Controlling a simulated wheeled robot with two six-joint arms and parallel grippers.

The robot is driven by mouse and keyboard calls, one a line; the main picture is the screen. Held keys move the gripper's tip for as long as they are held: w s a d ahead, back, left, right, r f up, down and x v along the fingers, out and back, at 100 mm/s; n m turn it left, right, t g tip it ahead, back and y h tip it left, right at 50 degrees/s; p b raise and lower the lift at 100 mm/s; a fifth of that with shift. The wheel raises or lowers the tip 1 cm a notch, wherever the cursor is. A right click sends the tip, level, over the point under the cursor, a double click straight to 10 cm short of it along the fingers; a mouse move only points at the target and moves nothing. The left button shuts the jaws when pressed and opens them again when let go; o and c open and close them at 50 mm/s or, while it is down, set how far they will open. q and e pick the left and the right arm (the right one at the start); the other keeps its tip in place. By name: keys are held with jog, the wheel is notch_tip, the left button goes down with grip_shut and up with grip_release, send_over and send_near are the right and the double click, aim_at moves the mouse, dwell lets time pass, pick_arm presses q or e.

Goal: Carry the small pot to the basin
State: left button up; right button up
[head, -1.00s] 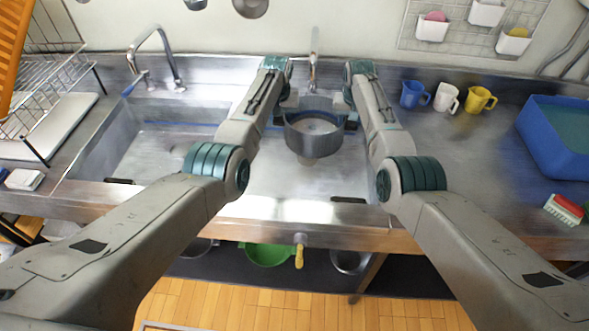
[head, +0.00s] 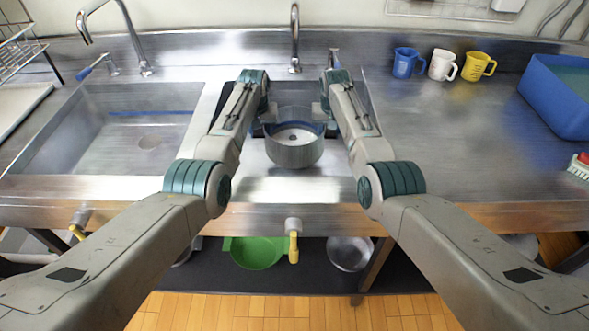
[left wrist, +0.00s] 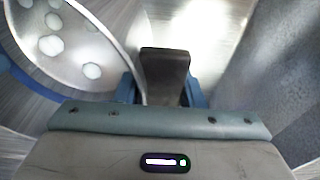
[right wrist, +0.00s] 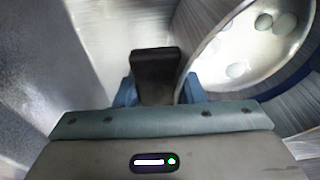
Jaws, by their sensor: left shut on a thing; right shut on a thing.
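The small pot (head: 294,151) is a round grey metal vessel, held level between my two grippers over the right-hand basin (head: 275,185). My left gripper (head: 268,114) is shut on its left side, and my right gripper (head: 322,110) is shut on its right side. The pot's wall and rim also show in the left wrist view (left wrist: 118,62) and the right wrist view (right wrist: 212,62). Pale round spots show inside it; I cannot tell what they are. The pot hides much of this basin, and its height above the floor is unclear.
A tap (head: 295,45) stands behind the pot. An empty basin (head: 120,165) lies to the left with its own tap (head: 132,40). Blue (head: 404,64), white (head: 442,65) and yellow (head: 475,67) mugs and a blue tub (head: 560,100) stand on the right counter, whose middle is clear.

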pick_arm(q)
jog(key=shift+f, duration=0.1)
pick_arm(e)
jog(key=shift+d+f, duration=0.15)
pick_arm(q)
jog(key=shift+a+f, duration=0.1)
jog(key=shift+f, duration=0.1)
pick_arm(e)
jog(key=shift+f, duration=0.2)
